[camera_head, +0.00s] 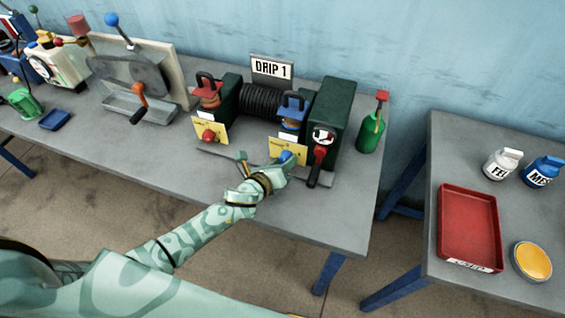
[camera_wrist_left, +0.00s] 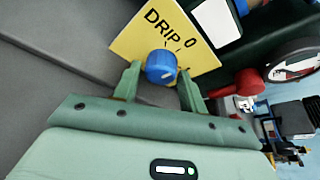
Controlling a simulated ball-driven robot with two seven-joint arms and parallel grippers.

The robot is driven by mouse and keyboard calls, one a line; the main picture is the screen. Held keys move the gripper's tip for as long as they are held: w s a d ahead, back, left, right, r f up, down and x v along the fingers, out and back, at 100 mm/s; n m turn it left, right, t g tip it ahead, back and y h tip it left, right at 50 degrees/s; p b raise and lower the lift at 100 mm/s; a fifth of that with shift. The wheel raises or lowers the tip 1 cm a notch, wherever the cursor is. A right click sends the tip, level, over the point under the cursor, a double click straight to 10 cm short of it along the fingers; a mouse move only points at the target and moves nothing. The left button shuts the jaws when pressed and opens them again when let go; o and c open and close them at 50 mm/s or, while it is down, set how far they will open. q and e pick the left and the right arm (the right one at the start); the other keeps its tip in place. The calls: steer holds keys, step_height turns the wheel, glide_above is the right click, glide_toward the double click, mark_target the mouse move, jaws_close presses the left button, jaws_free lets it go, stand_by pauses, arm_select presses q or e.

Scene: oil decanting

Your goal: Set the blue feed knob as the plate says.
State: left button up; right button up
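The blue feed knob (camera_head: 286,156) sits on the right yellow dial card (camera_head: 279,148) of the oil machine. In the left wrist view the blue knob (camera_wrist_left: 161,66) has a small pale mark low on its face. Its card (camera_wrist_left: 130,43) reads DRIP, with a 0 and short ticks near the knob. The plate (camera_head: 272,69) above the machine reads DRIP 1. My left gripper (camera_head: 282,168) is at the knob, its fingers (camera_wrist_left: 159,80) on either side with slim gaps; it looks open. My right gripper is not in view.
A red knob (camera_head: 208,135) sits on the left card. A green oil can (camera_head: 370,131) is further right. A side table holds a red tray (camera_head: 443,230). The bench front is clear.

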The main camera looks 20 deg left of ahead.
arm_select(q)
steer(key=c, duration=0.6)
steer(key=m+y+p, duration=0.1)
steer(key=m+p, duration=0.1)
steer(key=shift+r+p, duration=0.2)
steer(key=shift+p, duration=0.1)
steer(key=shift+d+m+y+p, duration=0.1)
steer(key=shift+m+y+p, duration=0.75)
steer(key=shift+m, duration=0.25)
steer(key=shift+f+m+y+p, duration=0.1)
steer(key=shift+m+y+p, duration=0.4)
steer(key=shift+m+y, duration=0.55)
steer(key=shift+d+f+m+y, duration=0.1)
steer(key=shift+m+y, duration=0.7)
steer(key=shift+m, duration=0.65)
